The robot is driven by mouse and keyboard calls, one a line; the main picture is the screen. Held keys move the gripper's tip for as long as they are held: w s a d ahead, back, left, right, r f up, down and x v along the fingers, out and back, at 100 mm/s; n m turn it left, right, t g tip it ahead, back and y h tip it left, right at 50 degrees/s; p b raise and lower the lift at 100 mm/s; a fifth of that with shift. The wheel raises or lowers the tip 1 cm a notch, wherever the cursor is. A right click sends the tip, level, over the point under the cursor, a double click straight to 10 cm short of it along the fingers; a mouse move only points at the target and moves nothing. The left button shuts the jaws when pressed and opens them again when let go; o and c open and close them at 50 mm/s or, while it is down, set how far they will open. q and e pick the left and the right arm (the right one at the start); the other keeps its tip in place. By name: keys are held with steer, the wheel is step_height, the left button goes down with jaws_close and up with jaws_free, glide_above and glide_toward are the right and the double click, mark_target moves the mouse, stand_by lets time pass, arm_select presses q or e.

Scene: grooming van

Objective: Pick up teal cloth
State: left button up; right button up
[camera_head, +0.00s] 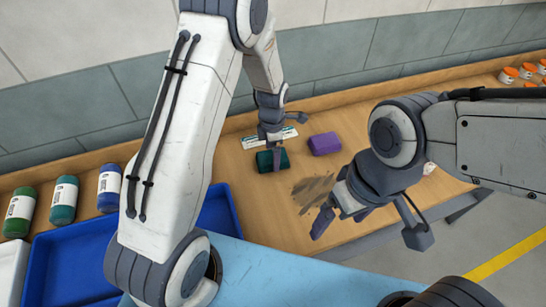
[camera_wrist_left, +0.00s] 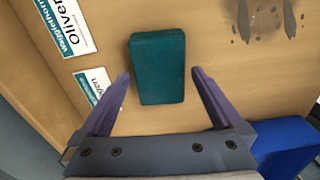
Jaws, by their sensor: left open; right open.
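The teal cloth (camera_head: 266,161) is a folded block lying flat on the wooden counter, partly hidden by my left gripper in the head view. In the left wrist view the teal cloth (camera_wrist_left: 158,68) lies ahead of my left gripper (camera_wrist_left: 160,77), between the lines of its two spread fingers. My left gripper (camera_head: 274,147) is open and empty, pointing down over the cloth. My right gripper (camera_head: 366,230) is open and empty, to the right of the cloth and in front of a brown stain.
A purple folded cloth (camera_head: 325,144) lies right of the teal one. Name cards (camera_wrist_left: 65,22) lie beside the teal cloth. A brown smear (camera_head: 313,190) marks the counter. Bottles (camera_head: 63,200) and a blue tray (camera_head: 75,262) stand at left; orange-lidded jars (camera_head: 508,75) stand far right.

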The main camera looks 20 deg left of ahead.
arm_select(q)
steer(key=shift+f, duration=1.1)
steer(key=c, duration=1.1)
steer(key=shift+r, duration=0.1)
steer(key=shift+r, duration=0.5)
steer(key=r, duration=0.1)
steer(key=r+b, duration=0.1)
steer(key=s+d+r, duration=0.1)
steer(key=shift+r+b, duration=0.25)
steer(key=shift+b, duration=0.15)
steer(key=s+d+r, duration=0.2)
steer(key=s+d+r+b, duration=0.1)
steer(key=s+d+r, duration=0.1)
steer(key=s, duration=0.1)
steer(key=s+d+r+b, duration=0.1)
steer(key=s+d+r, duration=0.1)
steer(key=s, duration=0.1)
steer(key=shift+s+r, duration=0.15)
steer(key=shift+r, duration=0.05)
